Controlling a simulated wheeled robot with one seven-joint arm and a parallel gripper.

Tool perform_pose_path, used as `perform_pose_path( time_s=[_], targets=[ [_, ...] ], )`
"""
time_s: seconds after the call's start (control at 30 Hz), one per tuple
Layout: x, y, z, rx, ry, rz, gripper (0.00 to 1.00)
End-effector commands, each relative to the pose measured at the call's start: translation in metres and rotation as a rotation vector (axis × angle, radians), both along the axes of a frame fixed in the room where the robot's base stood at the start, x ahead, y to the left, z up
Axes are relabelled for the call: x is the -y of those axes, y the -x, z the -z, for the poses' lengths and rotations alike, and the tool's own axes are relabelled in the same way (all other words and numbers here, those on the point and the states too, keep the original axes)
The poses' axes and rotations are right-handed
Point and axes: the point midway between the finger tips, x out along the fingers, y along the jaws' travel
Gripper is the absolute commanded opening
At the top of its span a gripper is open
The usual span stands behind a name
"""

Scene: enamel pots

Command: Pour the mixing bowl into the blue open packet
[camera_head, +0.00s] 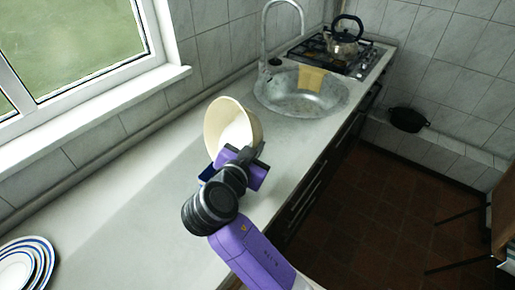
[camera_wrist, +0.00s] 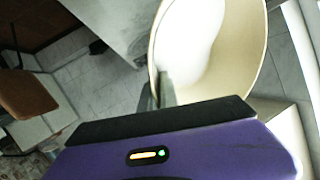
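The cream mixing bowl (camera_head: 216,116) is held tilted on its side above the counter, its opening facing the left front in the head view. White contents show inside it. In the wrist view the bowl (camera_wrist: 244,62) fills the upper middle, with the white contents against its inner wall. My gripper (camera_head: 253,152) is shut on the bowl's rim; a finger shows at the rim in the wrist view (camera_wrist: 165,90). A small dark blue patch (camera_head: 207,173), likely the blue open packet, shows just below the bowl, mostly hidden by my gripper. I cannot tell whether anything is in it.
Stacked white plates (camera_head: 22,266) with blue rims stand at the counter's near left. A sink (camera_head: 300,98) with a tap (camera_head: 265,40) lies beyond the bowl, then a stove with a kettle (camera_head: 342,45). The counter (camera_head: 130,215) left of my arm is clear. A window is at left.

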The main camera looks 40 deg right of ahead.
Motion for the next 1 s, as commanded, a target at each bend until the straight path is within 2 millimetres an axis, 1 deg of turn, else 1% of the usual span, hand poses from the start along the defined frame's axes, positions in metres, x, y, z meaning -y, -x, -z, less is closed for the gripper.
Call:
perform_pose_path(
  time_s=[1.0],
  targets=[
    [-0.018, 0.001, -0.011, 0.02, 0.141, -0.001, 0.0]
  ],
)
